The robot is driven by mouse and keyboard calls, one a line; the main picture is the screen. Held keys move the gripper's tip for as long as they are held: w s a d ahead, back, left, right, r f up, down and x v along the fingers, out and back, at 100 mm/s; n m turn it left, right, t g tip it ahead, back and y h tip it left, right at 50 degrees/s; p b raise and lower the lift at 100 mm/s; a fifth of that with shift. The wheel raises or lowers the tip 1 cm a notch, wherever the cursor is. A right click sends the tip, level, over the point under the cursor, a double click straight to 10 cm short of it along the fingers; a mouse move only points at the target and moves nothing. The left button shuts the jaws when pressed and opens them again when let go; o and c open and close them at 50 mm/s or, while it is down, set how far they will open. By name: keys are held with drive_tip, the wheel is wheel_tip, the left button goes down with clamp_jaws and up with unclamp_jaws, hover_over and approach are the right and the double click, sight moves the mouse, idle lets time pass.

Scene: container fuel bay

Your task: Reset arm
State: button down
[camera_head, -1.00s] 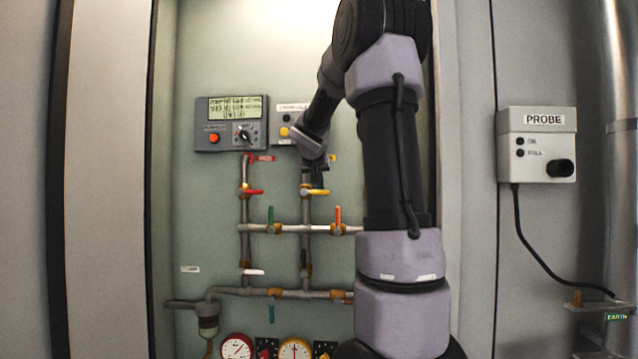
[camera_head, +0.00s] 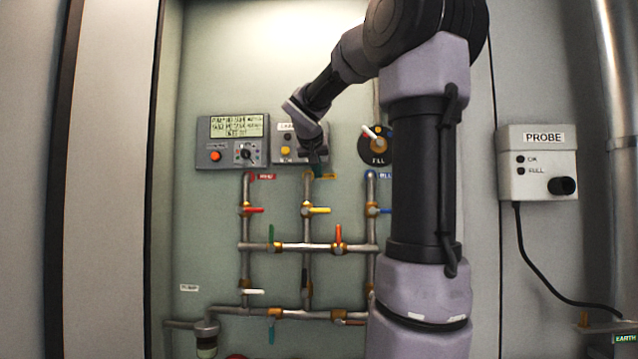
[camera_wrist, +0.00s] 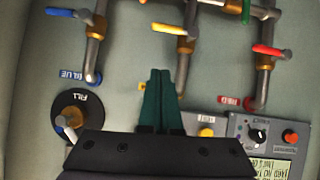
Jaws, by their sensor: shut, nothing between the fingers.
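My gripper (camera_head: 318,170) is in front of the panel, just below the small grey box with a yellow button (camera_head: 286,151). In the wrist view its two green fingers (camera_wrist: 161,78) are together, with nothing between them. Behind the fingertips in that view is a vertical pipe with a yellow-handled valve (camera_wrist: 178,29). I cannot tell from these views how far the fingers are from the panel. My arm hides part of the panel's right side in the head view.
A display unit (camera_head: 232,142) with an orange button and knob is left of the gripper. A black FILL dial (camera_head: 378,146) is to the right. Pipes carry red (camera_head: 253,210), yellow (camera_head: 317,210) and blue valves (camera_head: 380,211). A PROBE box (camera_head: 538,162) hangs far right.

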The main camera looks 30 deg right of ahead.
drive_tip(key=shift+s+a+r, duration=0.3)
drive_tip(key=shift+s+r, duration=0.05)
drive_tip(key=shift+s, duration=0.15)
drive_tip(key=s+a+f+n+g+y, duration=0.1)
drive_tip(key=s+a+f+y, duration=0.3)
drive_tip(key=s+a+f, duration=0.5)
drive_tip(key=s+a+f+n+y, duration=0.1)
drive_tip(key=s+a+f+y, duration=0.3)
drive_tip(key=s+a+f, duration=0.6)
drive_tip(key=s+f, duration=0.1)
drive_tip(key=s, duration=0.4)
drive_tip(key=shift+s+g+y, duration=0.3)
drive_tip(key=shift+g+y, duration=0.1)
drive_tip(key=shift+d+r, duration=0.1)
